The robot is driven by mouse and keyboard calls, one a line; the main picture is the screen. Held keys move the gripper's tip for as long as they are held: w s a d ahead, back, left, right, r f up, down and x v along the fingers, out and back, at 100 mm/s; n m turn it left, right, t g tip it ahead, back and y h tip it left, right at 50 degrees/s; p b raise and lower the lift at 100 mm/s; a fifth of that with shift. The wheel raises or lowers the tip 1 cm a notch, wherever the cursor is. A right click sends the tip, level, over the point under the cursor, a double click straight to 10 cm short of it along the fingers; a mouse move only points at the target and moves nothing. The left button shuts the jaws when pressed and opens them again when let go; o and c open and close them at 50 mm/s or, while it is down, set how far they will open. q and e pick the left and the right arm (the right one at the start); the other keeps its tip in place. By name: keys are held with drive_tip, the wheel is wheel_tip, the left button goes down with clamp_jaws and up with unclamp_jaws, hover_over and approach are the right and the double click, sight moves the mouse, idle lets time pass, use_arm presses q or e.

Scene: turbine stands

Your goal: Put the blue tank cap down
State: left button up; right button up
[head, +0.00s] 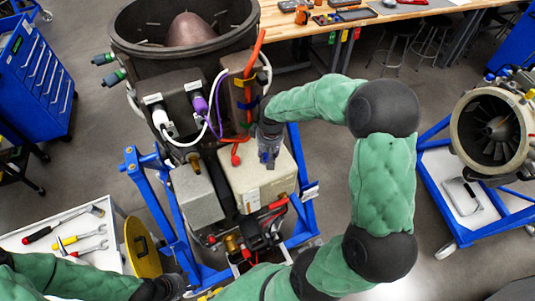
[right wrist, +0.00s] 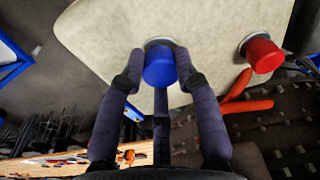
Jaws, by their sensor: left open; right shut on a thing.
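The blue tank cap (right wrist: 160,67) is between the fingers of my right gripper (right wrist: 160,80), which is shut on it. A grey metal ring shows just behind the cap on the cream tank (right wrist: 110,30); I cannot tell whether the cap touches it. A red cap (right wrist: 263,55) sits on a similar ring, apart from the blue one. My left gripper (head: 170,287) is open and low at the left, partly cut off.
A blue frame (head: 172,200) carries the tank, a grey box (head: 198,195) and a large dark drum (head: 150,55). Hoses and cables run close to my right gripper. A white tool tray (head: 30,250) lies at the left. A turbine stand (head: 440,175) is at the right.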

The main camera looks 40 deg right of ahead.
drive_tip(key=shift+a+f+b, duration=0.1)
drive_tip(key=shift+f+b, duration=0.3)
drive_tip(key=shift+f, duration=0.3)
drive_tip(key=shift+c, duration=0.4)
drive_tip(key=o, duration=1.1)
drive_tip(key=shift+w, duration=0.15)
drive_tip(key=shift+r, duration=0.15)
drive_tip(key=shift+r, duration=0.1)
drive_tip(key=shift+r+p, duration=0.65)
drive_tip(key=shift+p, duration=0.2)
drive_tip(key=shift+s+r+b, duration=0.25)
drive_tip(key=shift+r+b, duration=0.05)
drive_tip(key=shift+r, duration=1.65)
drive_tip(key=shift+s+r+b, duration=0.2)
drive_tip(key=shift+r+b, duration=0.1)
drive_tip(key=shift+r, duration=1.65)
drive_tip(key=shift+s+r+b, duration=0.25)
drive_tip(key=shift+r+b, duration=0.05)
drive_tip(key=shift+r, duration=1.65)
